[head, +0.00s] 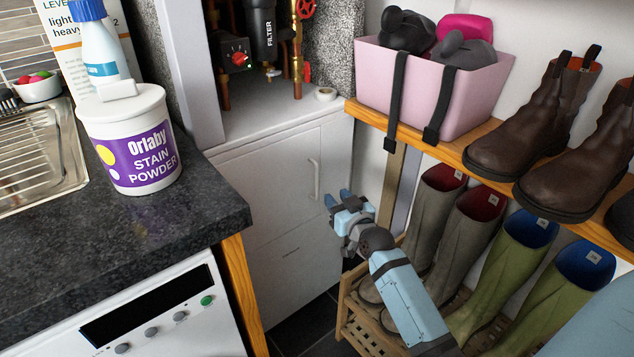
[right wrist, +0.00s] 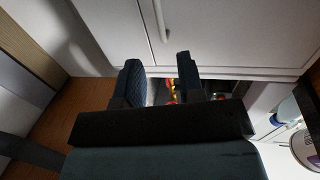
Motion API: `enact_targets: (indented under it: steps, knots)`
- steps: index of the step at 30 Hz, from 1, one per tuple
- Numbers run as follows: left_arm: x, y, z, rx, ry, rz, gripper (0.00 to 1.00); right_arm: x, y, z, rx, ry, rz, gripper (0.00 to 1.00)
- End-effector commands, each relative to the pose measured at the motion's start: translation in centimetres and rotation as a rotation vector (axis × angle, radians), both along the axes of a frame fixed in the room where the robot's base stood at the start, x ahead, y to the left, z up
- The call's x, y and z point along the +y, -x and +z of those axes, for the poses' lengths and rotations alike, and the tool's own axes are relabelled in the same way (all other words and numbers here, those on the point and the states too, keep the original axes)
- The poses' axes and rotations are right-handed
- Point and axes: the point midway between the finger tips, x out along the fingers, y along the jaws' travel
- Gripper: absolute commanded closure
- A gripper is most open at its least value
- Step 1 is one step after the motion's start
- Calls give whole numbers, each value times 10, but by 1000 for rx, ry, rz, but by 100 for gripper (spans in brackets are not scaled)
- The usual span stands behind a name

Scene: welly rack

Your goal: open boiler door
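The boiler door (head: 275,185) is a white cabinet panel below the pipes, and it looks shut. Its slim white upright handle (head: 315,178) is near the panel's right side. My right gripper (head: 338,196) is open and empty, just below and right of the handle in the head view. The right wrist view shows the two dark blue fingers of the right gripper (right wrist: 160,76) spread apart. There, the handle (right wrist: 162,20) on the white door (right wrist: 225,35) lies beyond the fingertips, roughly in line with the gap, and not between them. My left gripper is out of view.
A wooden rack (head: 455,150) with boots and a pink bin (head: 430,90) stands close on the right. The dark counter (head: 110,235) with a stain powder tub (head: 130,140) is on the left. Pipes and a red valve (head: 305,8) sit above the door.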

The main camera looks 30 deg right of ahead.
Motion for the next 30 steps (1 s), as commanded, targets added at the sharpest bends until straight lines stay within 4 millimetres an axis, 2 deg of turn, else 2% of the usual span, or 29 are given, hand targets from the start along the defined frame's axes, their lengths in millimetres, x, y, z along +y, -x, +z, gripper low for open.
enact_targets:
  steps: [9,15,21,29,30]
  knots:
    - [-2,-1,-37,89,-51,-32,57,-8,-68,-3,-1,-3,0,65]
    - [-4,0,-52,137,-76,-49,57,-12,-98,-2,0,-2,-1,65]
    - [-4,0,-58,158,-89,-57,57,-13,-111,-1,1,0,0,65]
    - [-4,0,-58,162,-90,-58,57,-13,-112,0,1,0,0,65]
    - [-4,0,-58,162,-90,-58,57,-13,-112,0,1,0,0,69]
